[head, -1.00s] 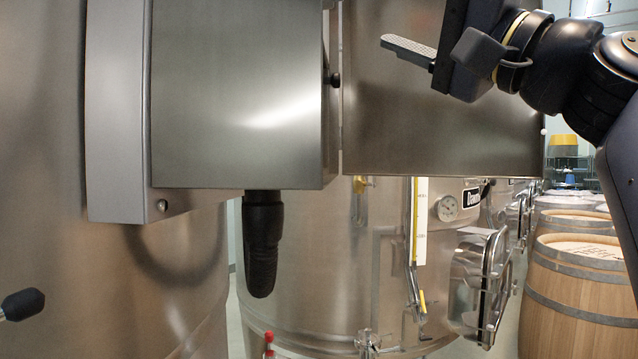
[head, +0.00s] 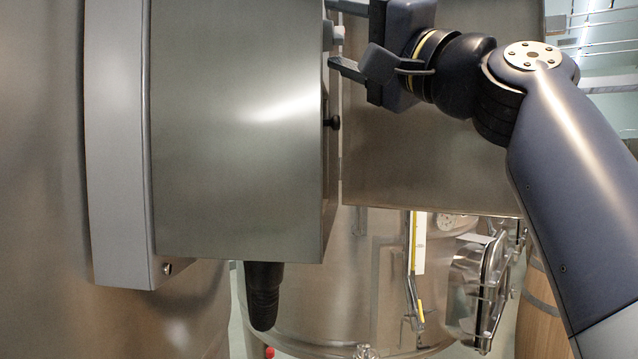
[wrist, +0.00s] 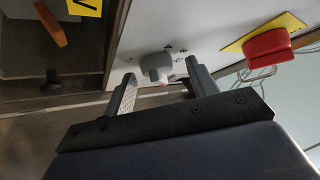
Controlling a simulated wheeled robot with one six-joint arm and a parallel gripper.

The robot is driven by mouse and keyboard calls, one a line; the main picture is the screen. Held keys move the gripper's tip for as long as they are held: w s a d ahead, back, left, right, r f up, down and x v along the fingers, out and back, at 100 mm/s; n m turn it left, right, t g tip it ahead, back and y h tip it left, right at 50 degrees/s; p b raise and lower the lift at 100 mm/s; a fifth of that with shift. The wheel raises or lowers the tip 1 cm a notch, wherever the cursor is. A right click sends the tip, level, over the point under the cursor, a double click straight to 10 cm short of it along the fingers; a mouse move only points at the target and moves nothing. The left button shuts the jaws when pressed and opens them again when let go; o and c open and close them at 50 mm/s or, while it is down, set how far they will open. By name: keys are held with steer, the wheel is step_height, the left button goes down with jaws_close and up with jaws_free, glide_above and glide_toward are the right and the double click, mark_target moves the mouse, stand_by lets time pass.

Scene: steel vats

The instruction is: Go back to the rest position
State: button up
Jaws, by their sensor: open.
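My gripper (head: 332,34) is in the upper middle of the head view, at the right side of a steel cabinet (head: 235,130). Its jaws are open, with the fingers pointing left. In the wrist view my gripper (wrist: 160,72) has a grey knob (wrist: 157,66) on a pale panel between and just beyond its fingertips. The knob shows in the head view (head: 335,34) too. I cannot tell whether the fingers touch it. My arm (head: 570,170) reaches in from the right.
The wrist view shows a red knob (wrist: 265,47) on a yellow plate, an orange handle (wrist: 50,24) and a black knob (wrist: 51,82). A steel panel (head: 430,150) hangs behind my gripper. A steel vat (head: 385,290) stands beyond, with a wooden barrel (head: 538,310) at right.

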steer(key=shift+r+m+h+p, duration=0.2)
steer(key=shift+m+h+p, duration=0.55)
steer(key=shift+p, duration=0.9)
steer(key=shift+r+m+h+p, duration=0.2)
steer(key=shift+m+h+p, duration=0.55)
steer(key=shift+p, duration=0.9)
steer(key=shift+m+g+p, duration=0.3)
steer(key=shift+m+p, duration=0.2)
steer(key=shift+p, duration=0.35)
steer(key=m+g+h+p, duration=0.1)
steer(key=m+h+p, duration=0.1)
steer(key=p, duration=0.7)
steer(key=shift+r+m+g, duration=0.15)
steer(key=shift+m+g, duration=0.15)
steer(key=shift+m, duration=0.3)
